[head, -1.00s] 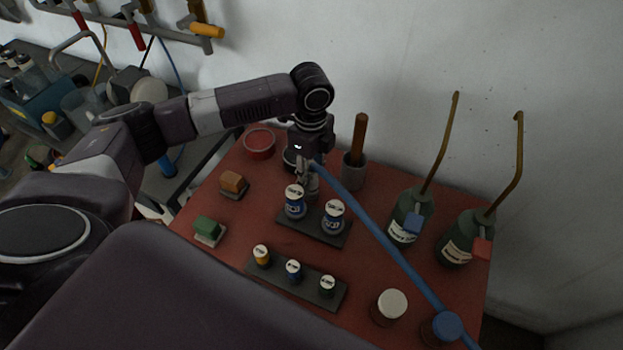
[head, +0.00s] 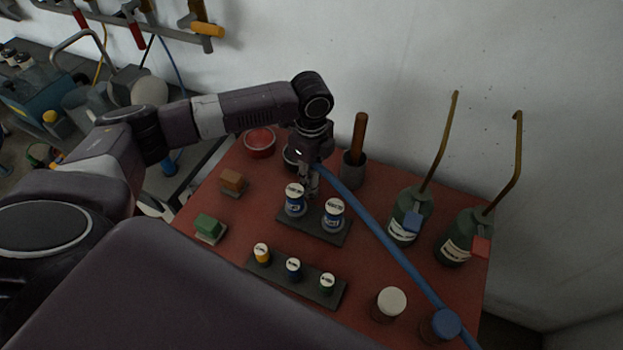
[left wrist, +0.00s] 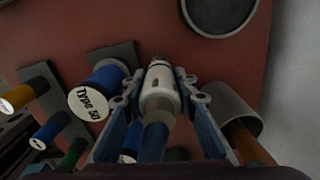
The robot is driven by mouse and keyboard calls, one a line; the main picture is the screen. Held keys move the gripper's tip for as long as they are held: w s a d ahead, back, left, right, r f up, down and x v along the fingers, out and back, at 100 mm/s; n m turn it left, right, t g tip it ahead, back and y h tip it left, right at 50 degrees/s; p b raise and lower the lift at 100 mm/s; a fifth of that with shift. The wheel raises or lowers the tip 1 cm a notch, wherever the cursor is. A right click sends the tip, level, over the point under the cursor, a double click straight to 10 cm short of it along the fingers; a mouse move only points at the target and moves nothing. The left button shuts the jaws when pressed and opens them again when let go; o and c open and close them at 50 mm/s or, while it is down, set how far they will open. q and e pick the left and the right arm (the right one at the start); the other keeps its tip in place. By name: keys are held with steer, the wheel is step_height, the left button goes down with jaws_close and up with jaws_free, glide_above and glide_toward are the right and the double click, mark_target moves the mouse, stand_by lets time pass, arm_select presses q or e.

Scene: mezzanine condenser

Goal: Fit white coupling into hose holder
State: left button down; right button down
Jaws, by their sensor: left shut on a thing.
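The white coupling (left wrist: 160,92) sits between the fingers of my left gripper (left wrist: 158,100) in the left wrist view. A blue hose (left wrist: 152,140) runs back from it toward the camera. In the head view my left gripper (head: 309,182) points down just behind two blue-banded "Type" spools, and the coupling is mostly hidden. I cannot pick out the hose holder with certainty. My right gripper is not in view.
Blue-banded spools (head: 295,205) stand on a dark plate close in front of the gripper. A grey cup (head: 352,172) with a brown handle is to its right. A red dish (head: 260,141) is at the left, and green bottles (head: 411,212) with bent tubes are at the right.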

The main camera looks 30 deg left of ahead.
arm_select(q)
steer(key=shift+r, duration=0.1)
step_height(320, 180, up, 19)
steer(key=b, duration=0.3)
steer(key=s+d+f+n+b, duration=0.1)
steer(key=s+f+n, duration=0.3)
steer(key=n, duration=0.5)
steer(key=s+d+f+n+b, duration=0.2)
steer(key=s+d+f+n, duration=0.2)
steer(key=s+n, duration=0.5)
steer(key=shift+d+n, duration=0.35)
steer(key=shift+n, duration=0.25)
steer(key=shift+s+f, duration=0.1)
